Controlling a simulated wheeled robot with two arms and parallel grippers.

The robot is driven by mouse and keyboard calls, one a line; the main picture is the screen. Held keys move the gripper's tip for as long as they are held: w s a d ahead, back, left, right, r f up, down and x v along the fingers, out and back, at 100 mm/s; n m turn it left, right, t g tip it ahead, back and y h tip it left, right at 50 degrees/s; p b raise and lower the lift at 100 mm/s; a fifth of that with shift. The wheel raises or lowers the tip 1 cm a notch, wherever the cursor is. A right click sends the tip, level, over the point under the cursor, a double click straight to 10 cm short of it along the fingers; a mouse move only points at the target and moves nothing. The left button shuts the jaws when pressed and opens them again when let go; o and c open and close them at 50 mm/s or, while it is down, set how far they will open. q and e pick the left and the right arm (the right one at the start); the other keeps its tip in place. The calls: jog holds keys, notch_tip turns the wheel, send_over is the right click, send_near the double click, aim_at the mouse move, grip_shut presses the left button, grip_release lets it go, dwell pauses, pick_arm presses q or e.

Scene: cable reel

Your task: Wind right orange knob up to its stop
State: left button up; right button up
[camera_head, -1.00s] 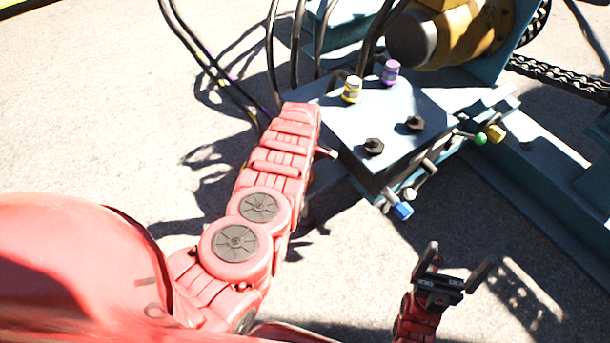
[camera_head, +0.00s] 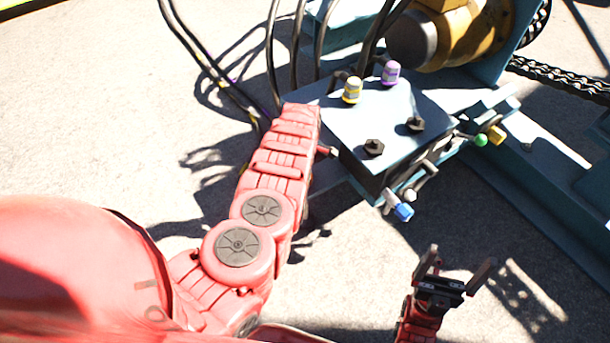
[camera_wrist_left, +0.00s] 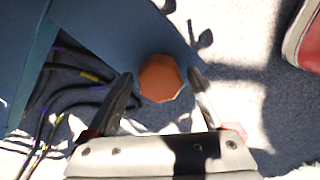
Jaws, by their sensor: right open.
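In the left wrist view an orange-brown faceted knob (camera_wrist_left: 160,78) sits on the blue housing. My left gripper (camera_wrist_left: 161,76) has its two fingers on either side of it, with a narrow gap showing at each side. In the head view the left gripper is hidden behind my red forearm and the block. An orange-yellow knob (camera_head: 496,134) sticks out of the right side of the block there; I cannot tell whether the orange-brown knob shows in that view. My right gripper (camera_head: 460,259) is open and empty, below the block and apart from it.
The pale blue block (camera_head: 390,112) carries yellow (camera_head: 352,90) and purple (camera_head: 390,73) knobs on top, and blue (camera_head: 403,211) and green (camera_head: 481,139) ones at its right side. Black cables (camera_head: 271,50) run behind it. A chain (camera_head: 560,78) lies right. Open ground surrounds my right gripper.

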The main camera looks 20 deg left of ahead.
pick_arm(q)
jog(key=shift+o, duration=0.2)
jog(key=shift+r, duration=0.1)
jog(key=shift+r, duration=0.35)
notch_tip(320, 180, up, 17)
jog(key=p, duration=0.6)
jog(key=shift+f+p, duration=0.2)
jog(key=shift+p, duration=0.15)
